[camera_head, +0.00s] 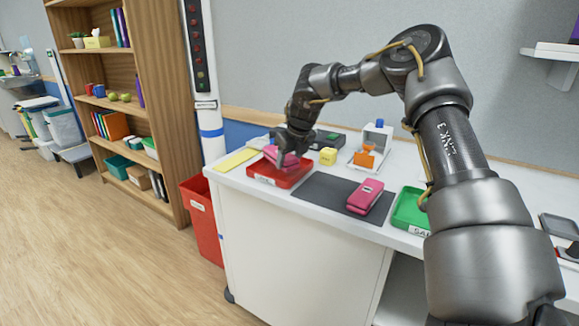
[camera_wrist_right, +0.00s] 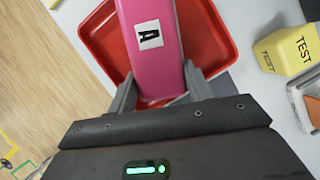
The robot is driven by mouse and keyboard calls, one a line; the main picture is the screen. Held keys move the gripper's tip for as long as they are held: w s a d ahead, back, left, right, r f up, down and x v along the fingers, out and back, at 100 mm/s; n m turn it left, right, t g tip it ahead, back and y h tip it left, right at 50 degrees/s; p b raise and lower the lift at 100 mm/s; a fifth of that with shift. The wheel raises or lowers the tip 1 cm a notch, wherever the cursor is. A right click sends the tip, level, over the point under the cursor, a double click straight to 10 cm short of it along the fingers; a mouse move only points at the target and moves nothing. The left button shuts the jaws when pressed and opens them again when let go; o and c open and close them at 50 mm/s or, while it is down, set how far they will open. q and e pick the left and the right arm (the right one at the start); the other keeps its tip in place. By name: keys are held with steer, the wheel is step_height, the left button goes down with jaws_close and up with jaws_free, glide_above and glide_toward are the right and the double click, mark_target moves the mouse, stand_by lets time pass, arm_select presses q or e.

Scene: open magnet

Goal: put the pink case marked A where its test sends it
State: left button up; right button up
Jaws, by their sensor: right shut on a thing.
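The pink case marked A (camera_wrist_right: 165,75) is between the fingers of my right gripper (camera_wrist_right: 157,100), which is shut on it. Its white label with a black A faces the wrist camera. In the head view the case (camera_head: 283,157) is at or just above the red tray (camera_head: 281,179), within its outline; whether it touches the tray floor I cannot tell. My right gripper (camera_head: 284,160) partly covers it there. The red tray also shows under the case in the wrist view (camera_wrist_right: 212,40). A green tray (camera_head: 406,215) stands further right, its label partly readable as "SAF". My left gripper is not in view.
A second pink case (camera_head: 365,196) lies on the dark mat (camera_head: 318,190) between the trays. A yellow TEST block (camera_head: 328,156), a white stand with an orange part (camera_head: 364,159) and a dark device (camera_head: 328,140) are behind. A red bin (camera_head: 203,220) stands left of the counter.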

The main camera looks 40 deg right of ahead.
step_height(320, 180, down, 3)
steer(key=shift+r, duration=0.1)
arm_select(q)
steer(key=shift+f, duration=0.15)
arm_select(e)
steer(key=o, duration=1)
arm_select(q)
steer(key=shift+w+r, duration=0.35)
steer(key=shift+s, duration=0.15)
arm_select(e)
steer(key=shift+r, duration=0.1)
